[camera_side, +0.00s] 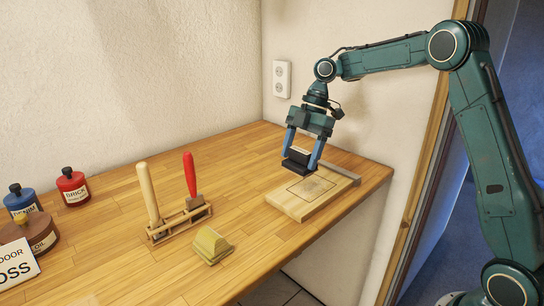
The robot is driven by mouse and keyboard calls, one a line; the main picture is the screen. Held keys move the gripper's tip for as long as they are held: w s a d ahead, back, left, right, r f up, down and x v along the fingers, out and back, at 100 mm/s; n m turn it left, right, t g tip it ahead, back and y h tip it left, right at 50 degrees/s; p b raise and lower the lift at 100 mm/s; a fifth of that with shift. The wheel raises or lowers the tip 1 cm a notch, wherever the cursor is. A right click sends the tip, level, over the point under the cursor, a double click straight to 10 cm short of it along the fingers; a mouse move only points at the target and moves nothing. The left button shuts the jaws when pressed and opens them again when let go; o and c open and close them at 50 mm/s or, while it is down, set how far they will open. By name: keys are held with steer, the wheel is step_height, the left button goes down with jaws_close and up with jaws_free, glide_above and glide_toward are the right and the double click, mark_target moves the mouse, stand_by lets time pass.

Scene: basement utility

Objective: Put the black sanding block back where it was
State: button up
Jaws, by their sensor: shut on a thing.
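My gripper (300,158) is shut on the black sanding block (298,167), a small dark block with a paler upper part between the blue fingers. It is held above a light wooden board (291,206) near the right end of the bench. The board has a dark rectangular outline (310,187) on its top. The block hangs over the far left side of that outline and looks clear of the board, though the exact gap is hard to tell.
A metal strip (343,174) runs along the board's far right edge. A yellowish block (211,246) lies on the bench (110,240). A wooden rack (180,222) holds a red-handled tool (189,174) and a wooden-handled one (149,194). Bottles, including a red one (72,187), stand left.

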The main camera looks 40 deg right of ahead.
steer(key=shift+w+a+r, duration=0.15)
steer(key=shift+a+r, duration=0.2)
steer(key=shift+a, duration=0.15)
steer(key=s+a+r, duration=0.1)
steer(key=a+r, duration=0.8)
steer(key=a, duration=0.5)
steer(key=shift+s+r, duration=0.2)
steer(key=shift+r, duration=0.05)
steer(key=shift+a+f, duration=0.1)
steer(key=shift+f, duration=0.05)
steer(key=shift+f, duration=9.9)
steer(key=shift+f, duration=0.15)
